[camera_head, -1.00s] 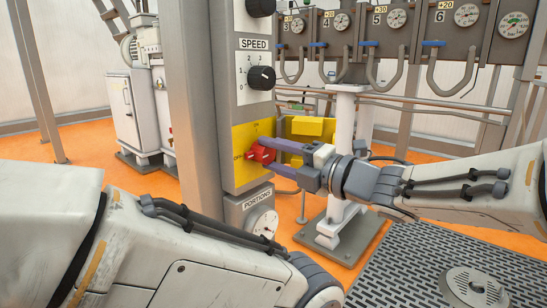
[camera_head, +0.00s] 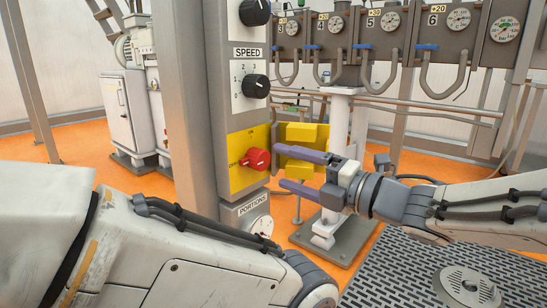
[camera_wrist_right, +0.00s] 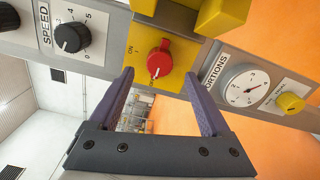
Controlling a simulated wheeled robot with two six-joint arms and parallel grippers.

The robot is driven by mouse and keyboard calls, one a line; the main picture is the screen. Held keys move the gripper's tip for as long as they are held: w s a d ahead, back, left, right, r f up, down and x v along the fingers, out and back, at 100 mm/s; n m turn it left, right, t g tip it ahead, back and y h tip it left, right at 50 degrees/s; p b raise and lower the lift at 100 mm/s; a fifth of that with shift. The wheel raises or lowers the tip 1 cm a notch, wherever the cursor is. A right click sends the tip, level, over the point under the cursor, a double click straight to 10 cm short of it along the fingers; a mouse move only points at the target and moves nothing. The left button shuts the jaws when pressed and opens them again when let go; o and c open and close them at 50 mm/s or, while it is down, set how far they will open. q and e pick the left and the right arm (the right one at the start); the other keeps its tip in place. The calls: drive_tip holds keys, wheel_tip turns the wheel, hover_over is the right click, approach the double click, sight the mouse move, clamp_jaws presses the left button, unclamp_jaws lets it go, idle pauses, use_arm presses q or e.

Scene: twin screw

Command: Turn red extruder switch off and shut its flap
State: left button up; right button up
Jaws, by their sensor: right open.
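The red extruder switch (camera_head: 257,159) is a round knob on a yellow plate (camera_head: 243,175) on the grey column. In the right wrist view the knob (camera_wrist_right: 158,60) has its white mark pointing away from the column's middle, not at the ON label (camera_wrist_right: 130,48). In the head view this is toward the left label, too small to read. The yellow flap (camera_head: 300,135) stands open to the right of the plate. My right gripper (camera_head: 280,166) is open and empty, just right of the knob and apart from it, its upper finger overlapping the flap in view. My left gripper is out of frame.
A black SPEED knob (camera_head: 255,86) sits above the switch and a PORTIONS dial (camera_head: 262,227) below it. My left forearm fills the lower left. Hoses and gauges (camera_head: 393,24) line the back. Orange floor lies behind the column.

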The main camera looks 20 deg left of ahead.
drive_tip(key=shift+p+v, duration=0.6)
drive_tip(key=shift+v, duration=2.05)
